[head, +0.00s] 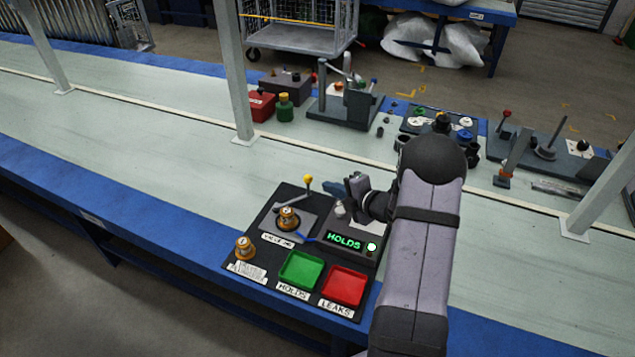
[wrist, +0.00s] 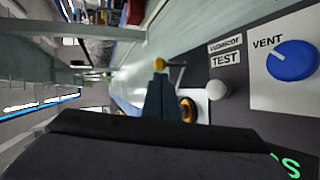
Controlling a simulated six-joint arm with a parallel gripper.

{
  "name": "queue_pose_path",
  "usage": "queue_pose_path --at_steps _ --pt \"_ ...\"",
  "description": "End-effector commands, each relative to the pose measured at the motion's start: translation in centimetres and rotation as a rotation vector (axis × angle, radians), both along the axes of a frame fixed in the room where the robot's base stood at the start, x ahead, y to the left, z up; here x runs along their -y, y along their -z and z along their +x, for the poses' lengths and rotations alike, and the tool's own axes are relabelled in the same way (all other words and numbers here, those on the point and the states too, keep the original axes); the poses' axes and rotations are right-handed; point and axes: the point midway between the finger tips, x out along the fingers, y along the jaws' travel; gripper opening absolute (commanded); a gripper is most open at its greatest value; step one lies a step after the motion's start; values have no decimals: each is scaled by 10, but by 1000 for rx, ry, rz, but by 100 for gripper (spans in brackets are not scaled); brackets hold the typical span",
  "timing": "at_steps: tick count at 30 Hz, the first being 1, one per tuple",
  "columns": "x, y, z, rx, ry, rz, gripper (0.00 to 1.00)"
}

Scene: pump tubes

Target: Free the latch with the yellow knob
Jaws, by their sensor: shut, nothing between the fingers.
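The latch (head: 292,196) is a grey lever with a yellow knob (head: 307,180) at its raised end, beside a brass fitting (head: 288,218) on the black station board. My gripper (head: 323,188) is just right of the yellow knob, its blue fingers pointing left toward it. In the wrist view my gripper (wrist: 160,80) is shut and empty, and the yellow knob (wrist: 159,64) shows just beyond the fingertips. Whether they touch is unclear. The fingers hide part of the brass fitting (wrist: 187,108).
The tester's screen (head: 345,240) reads HOLDS. Its blue VENT knob (wrist: 292,60) and white test button (wrist: 217,90) are close to my fingers. A green tray (head: 301,270) and a red tray (head: 344,286) are in front. Another brass fitting (head: 244,248) stands at left. A post (head: 234,70) rises behind.

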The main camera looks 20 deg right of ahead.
Motion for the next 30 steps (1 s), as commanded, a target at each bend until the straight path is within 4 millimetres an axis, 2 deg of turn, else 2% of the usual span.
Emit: queue_pose_path --at_steps 6,12,18,30 --pt "-11 14 33 0 -4 -1 0" --pt "-17 23 52 -1 -2 0 0" --pt "-18 27 59 0 0 1 0" --pt "-18 28 61 0 0 0 0"
